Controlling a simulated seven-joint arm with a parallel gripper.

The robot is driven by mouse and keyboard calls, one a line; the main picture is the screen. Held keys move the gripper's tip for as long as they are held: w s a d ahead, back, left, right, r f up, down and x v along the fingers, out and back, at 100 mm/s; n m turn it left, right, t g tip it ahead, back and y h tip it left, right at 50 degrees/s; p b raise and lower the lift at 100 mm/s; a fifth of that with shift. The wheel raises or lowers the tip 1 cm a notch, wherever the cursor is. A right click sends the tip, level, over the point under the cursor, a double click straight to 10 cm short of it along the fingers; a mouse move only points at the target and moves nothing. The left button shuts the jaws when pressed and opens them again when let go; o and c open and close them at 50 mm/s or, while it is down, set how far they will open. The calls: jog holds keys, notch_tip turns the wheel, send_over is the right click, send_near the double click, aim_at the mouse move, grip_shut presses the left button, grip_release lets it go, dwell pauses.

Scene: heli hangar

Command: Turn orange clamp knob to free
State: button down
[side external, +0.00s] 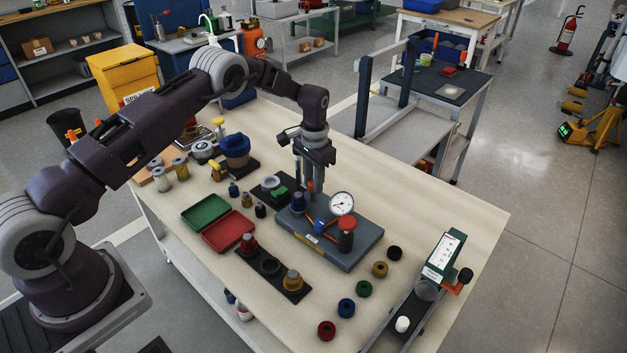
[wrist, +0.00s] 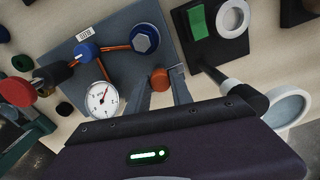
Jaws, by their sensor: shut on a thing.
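The orange knob (wrist: 160,78) is at the edge of the grey-blue plate (wrist: 115,30) in the wrist view. My gripper (wrist: 161,84) is shut on this knob, with one finger on each side of it. In the side external view my gripper (side external: 315,186) points straight down at the back left edge of the plate (side external: 345,248), and its fingers mostly hide the knob. How far the knob is turned cannot be told.
On the plate are a white dial gauge (side external: 342,204), a red-capped black post (side external: 346,238), a dark blue hex fitting (wrist: 146,38) and orange hoses. A black block with a green piece (wrist: 197,20) stands close beside my gripper. Several coloured rings lie in front, near a green scale stand (side external: 441,256).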

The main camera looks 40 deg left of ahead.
dwell(0.4)
jog(key=c, duration=1.1)
grip_release()
notch_tip(320, 180, up, 8)
jog(key=shift+d+f, duration=0.1)
jog(key=shift+f, duration=0.15)
jog(key=s+d+r+n+t, duration=0.1)
jog(key=s+d+r+t, duration=0.1)
jog(key=s+r, duration=0.85)
jog(key=s+d+r+t, duration=0.1)
jog(key=s+d+r, duration=0.35)
jog(key=r, duration=1.05)
jog(key=s+t, duration=0.1)
jog(key=s, duration=1.5)
jog(key=s+f+n+t, duration=0.1)
jog(key=s, duration=0.7)
jog(key=shift+s+d+f+t, duration=0.1)
jog(key=shift+s+d+t, duration=0.05)
jog(key=shift+s+t, duration=0.2)
